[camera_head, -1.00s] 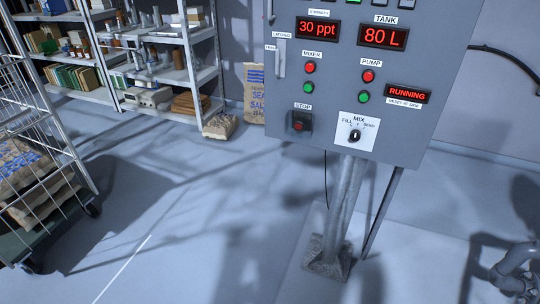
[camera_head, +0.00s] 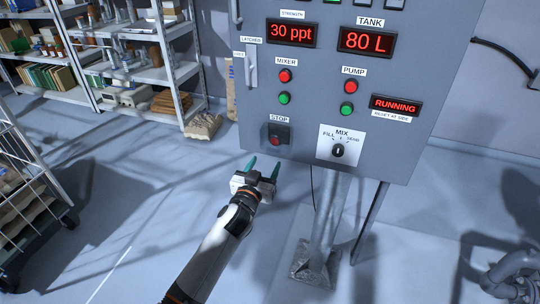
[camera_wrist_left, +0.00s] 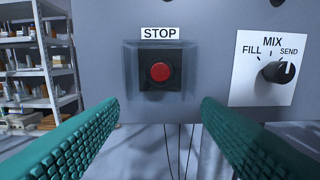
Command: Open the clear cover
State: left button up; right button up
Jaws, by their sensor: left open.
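The clear cover (camera_wrist_left: 188,80) shows in the left wrist view as a see-through box around the red STOP button (camera_wrist_left: 160,73), below the STOP label. It appears closed over the button. In the head view the cover (camera_head: 267,135) sits at the lower left of the grey control panel. My left gripper (camera_head: 263,165) is open and empty, just below and in front of the cover. In the left wrist view its green fingers (camera_wrist_left: 158,120) lie apart on either side, below the cover, not touching it. My right gripper is not in view.
The grey panel (camera_head: 400,140) stands on a metal post (camera_head: 328,220). The MIX knob (camera_head: 338,150) is right of the cover. Shelves (camera_head: 140,60) stand at the back left and a wire cart (camera_head: 30,185) at the left. The floor between is clear.

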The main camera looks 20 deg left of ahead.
aim_at(272, 152)
pick_arm(q)
jog(key=shift+w+d+f, duration=0.1)
jog(key=shift+w, duration=2.5)
